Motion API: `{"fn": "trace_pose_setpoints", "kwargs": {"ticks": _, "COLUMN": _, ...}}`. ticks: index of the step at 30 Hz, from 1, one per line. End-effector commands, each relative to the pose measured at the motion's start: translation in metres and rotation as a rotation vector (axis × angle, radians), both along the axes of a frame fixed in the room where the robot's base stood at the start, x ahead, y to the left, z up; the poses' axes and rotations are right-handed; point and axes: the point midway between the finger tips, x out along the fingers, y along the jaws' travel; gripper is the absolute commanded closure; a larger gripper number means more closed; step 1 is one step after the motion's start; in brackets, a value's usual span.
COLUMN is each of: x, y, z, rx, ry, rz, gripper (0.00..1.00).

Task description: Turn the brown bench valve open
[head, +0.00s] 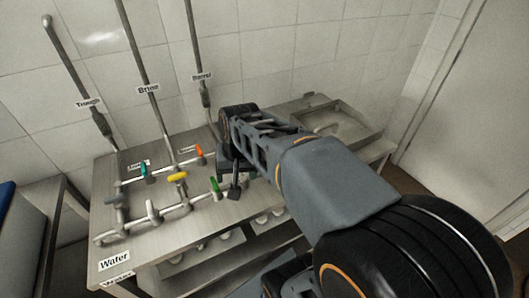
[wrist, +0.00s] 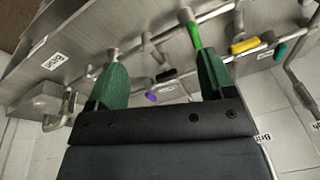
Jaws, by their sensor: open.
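No valve handle that I can surely call brown shows in either view. Handles on the bench pipework in the head view are teal (head: 144,169), orange (head: 199,151), yellow (head: 177,177) and green (head: 215,186). The wrist view shows a black handle (wrist: 167,75), a purple handle (wrist: 150,97) and a small handle at the left whose colour I cannot tell. My gripper (head: 236,187) is above the bench, just right of the green handle. In the wrist view its green-padded fingers (wrist: 160,72) are apart, with nothing held. My arm hides the bench pipework behind it in the head view.
The metal bench (head: 145,250) carries a "Water" label (head: 114,259) at its front left. A sink basin (head: 336,124) is at the right. Labelled vertical pipes (head: 140,70) run up the tiled wall behind. A lower shelf (head: 210,252) lies beneath the bench.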

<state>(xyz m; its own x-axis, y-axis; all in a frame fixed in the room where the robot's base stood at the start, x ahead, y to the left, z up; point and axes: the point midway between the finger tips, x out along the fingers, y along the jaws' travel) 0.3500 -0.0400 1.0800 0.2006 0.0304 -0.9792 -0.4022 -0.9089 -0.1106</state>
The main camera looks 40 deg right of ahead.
Motion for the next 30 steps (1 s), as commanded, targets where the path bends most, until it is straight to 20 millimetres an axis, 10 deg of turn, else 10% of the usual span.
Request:
{"fn": "trace_pose_setpoints", "kwargs": {"ticks": 6, "x": 0.054, "y": -0.089, "z": 0.024, "rx": 0.204, "ry": 0.183, "rz": -0.569, "gripper": 0.06}}
{"fn": "trace_pose_setpoints", "kwargs": {"ticks": 15, "x": 0.075, "y": -0.194, "z": 0.016, "rx": 0.410, "ry": 0.352, "rz": -1.090, "gripper": 0.06}}
{"fn": "trace_pose_setpoints", "kwargs": {"ticks": 21, "x": 0.074, "y": -0.218, "z": 0.005, "rx": 0.463, "ry": 0.395, "rz": -1.212, "gripper": 0.06}}
{"fn": "trace_pose_setpoints", "kwargs": {"ticks": 30, "x": 0.075, "y": -0.202, "z": -0.041, "rx": 0.468, "ry": 0.402, "rz": -1.224, "gripper": 0.06}}
